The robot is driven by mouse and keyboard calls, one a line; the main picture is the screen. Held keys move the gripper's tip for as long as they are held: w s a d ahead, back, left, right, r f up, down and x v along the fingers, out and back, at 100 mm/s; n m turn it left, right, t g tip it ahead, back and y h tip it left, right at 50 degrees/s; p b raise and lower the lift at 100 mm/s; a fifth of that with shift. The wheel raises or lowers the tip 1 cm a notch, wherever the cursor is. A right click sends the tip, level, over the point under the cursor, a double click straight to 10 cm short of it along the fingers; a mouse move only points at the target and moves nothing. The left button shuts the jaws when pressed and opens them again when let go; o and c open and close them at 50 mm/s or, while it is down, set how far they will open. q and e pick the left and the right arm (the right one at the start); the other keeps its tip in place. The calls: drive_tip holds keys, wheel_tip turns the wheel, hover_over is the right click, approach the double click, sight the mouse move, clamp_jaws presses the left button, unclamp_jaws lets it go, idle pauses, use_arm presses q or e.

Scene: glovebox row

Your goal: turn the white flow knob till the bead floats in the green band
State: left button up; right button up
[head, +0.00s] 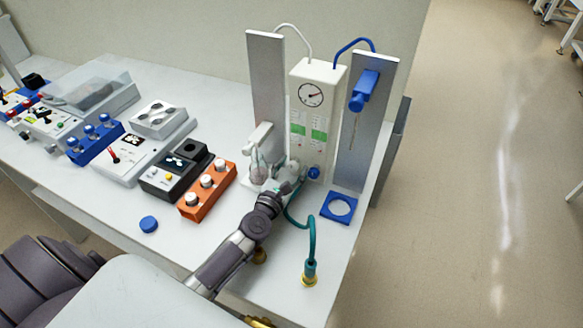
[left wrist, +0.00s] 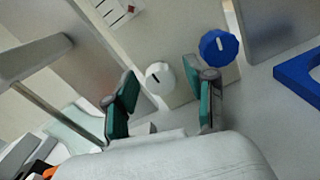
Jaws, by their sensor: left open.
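The white flow knob (left wrist: 158,75) has a dark pointer line and sits low on the white flow panel (head: 325,85). In the left wrist view it appears between the fingers of my left gripper (left wrist: 161,82), with a gap on each side. The gripper is open and touches nothing that I can see. In the head view my left gripper (head: 286,180) is at the panel's foot and hides most of the knob's area. Two green bands (head: 318,134) show on the panel's scales; the bead is too small to make out. My right gripper is not seen.
A blue knob (left wrist: 218,47) sits close to the right finger. A clear glass vessel (head: 258,168) stands left of the gripper. A teal hose (head: 311,235) and a blue ring plate (head: 340,207) are at the right. An orange box with white knobs (head: 207,190) stands left.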

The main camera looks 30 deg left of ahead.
use_arm(q)
drive_tip(key=shift+s, duration=0.1)
clamp_jaws()
drive_tip(key=shift+m, duration=0.3)
drive_tip(key=m, duration=0.3)
drive_tip(key=shift+m+p, duration=0.35)
drive_tip(key=shift+m, duration=0.05)
drive_tip(key=m, duration=0.4)
drive_tip(key=shift+m+p, duration=0.3)
drive_tip(key=shift+p, duration=0.05)
drive_tip(key=m, duration=0.4)
drive_tip(key=shift+p, duration=0.4)
drive_tip(key=m, duration=0.4)
drive_tip(key=shift+d+f+m+p, duration=0.1)
drive_tip(key=shift+f+m+p, duration=0.05)
drive_tip(key=shift+m+p, duration=0.2)
